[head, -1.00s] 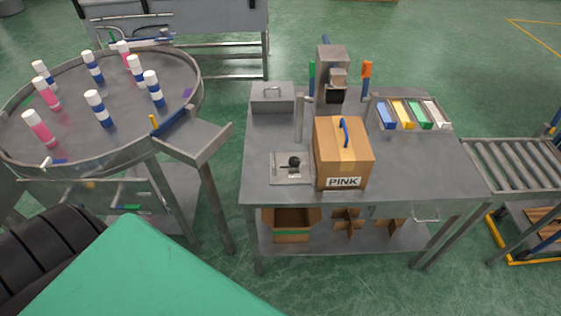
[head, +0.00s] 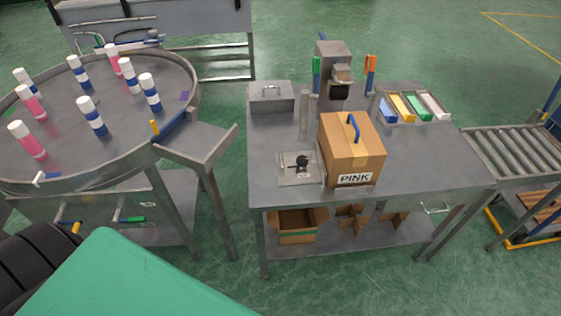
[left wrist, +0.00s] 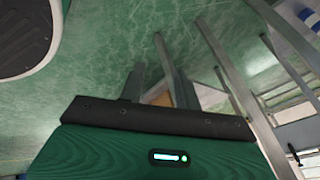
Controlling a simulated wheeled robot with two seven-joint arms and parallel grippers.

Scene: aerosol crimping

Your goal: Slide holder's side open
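A small grey metal fixture with a black knob (head: 302,162) lies on the workbench in the head view. It looks like the holder, but its side is too small to tell open from shut. It sits just left of a closed cardboard box (head: 352,150) marked PINK, with a blue handle on top. Neither of my grippers shows in the head view.
The grey workbench (head: 420,165) has free room at its right. A press (head: 333,70) stands at the back, with a tray of coloured bins (head: 412,107) at right. A round table (head: 120,92) with several pink and blue cans is at left. A roller conveyor (head: 515,152) is at right.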

